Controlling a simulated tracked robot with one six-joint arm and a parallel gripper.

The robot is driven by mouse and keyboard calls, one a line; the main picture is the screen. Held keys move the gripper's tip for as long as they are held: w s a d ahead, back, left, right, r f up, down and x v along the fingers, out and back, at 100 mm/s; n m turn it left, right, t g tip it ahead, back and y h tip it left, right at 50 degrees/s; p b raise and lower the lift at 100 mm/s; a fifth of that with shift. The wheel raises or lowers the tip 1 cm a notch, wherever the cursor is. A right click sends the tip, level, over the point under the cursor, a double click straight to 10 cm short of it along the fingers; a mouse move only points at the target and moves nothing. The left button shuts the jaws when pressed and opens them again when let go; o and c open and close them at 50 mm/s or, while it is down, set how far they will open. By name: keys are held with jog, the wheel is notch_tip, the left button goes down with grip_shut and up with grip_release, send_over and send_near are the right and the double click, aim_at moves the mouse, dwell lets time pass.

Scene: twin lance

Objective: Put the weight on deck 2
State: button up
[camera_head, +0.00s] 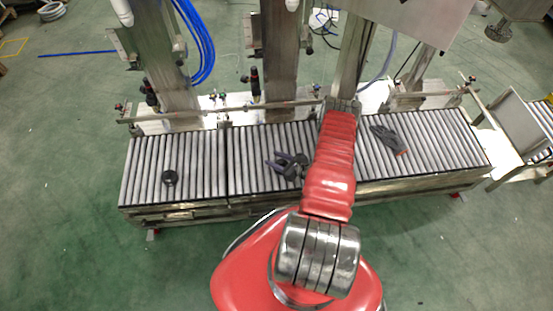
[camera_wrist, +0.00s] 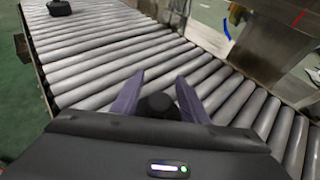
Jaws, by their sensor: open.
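A dark round weight (camera_head: 169,178) lies on the left roller section (camera_head: 200,155), near its front middle. In the wrist view a dark weight (camera_wrist: 60,7) shows at the top left, on the rollers. My gripper (camera_head: 283,163) is over the middle roller section (camera_head: 245,150), to the right of the weight and well apart from it. Its two purplish fingers (camera_wrist: 157,90) are spread. A black rounded shape (camera_wrist: 157,105) shows between them; I cannot tell whether it is part of the gripper. No deck numbers are readable.
A dark glove-like item (camera_head: 390,138) lies on the right roller section (camera_head: 440,140). Steel posts (camera_head: 281,70) and a rail (camera_head: 240,107) stand along the back. My red arm covers the area between the middle and right sections. Green floor (camera_head: 70,240) is clear in front.

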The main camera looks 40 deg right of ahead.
jog(key=shift+r, duration=0.1)
jog(key=v, duration=1.2)
dwell(0.8)
